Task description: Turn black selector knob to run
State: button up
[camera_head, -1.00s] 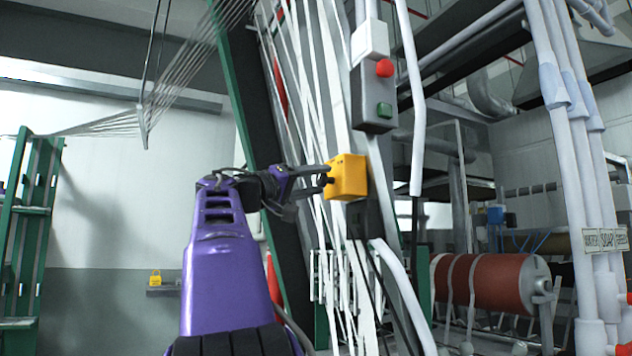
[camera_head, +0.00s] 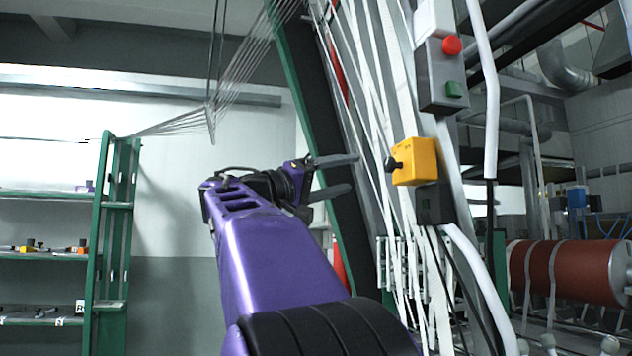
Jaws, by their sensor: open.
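The black selector knob (camera_head: 392,165) sticks out of the left face of a yellow box (camera_head: 415,162), which is mounted on a grey post at right of centre. Which setting the knob points to is too small to tell. My gripper (camera_head: 356,174) is open and empty, to the left of the knob and apart from it. Its two dark fingers point right, one above the other, towards the box.
A grey control box (camera_head: 436,92) with a red button (camera_head: 452,46) and a green button (camera_head: 454,89) is above the yellow box. White webbing strands run close behind the knob. A green shelf rack (camera_head: 112,240) stands at left; a red roller (camera_head: 565,272) is at right.

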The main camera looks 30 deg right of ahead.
jog(key=v, duration=0.6)
jog(key=shift+a, duration=0.15)
jog(key=shift+w, duration=0.1)
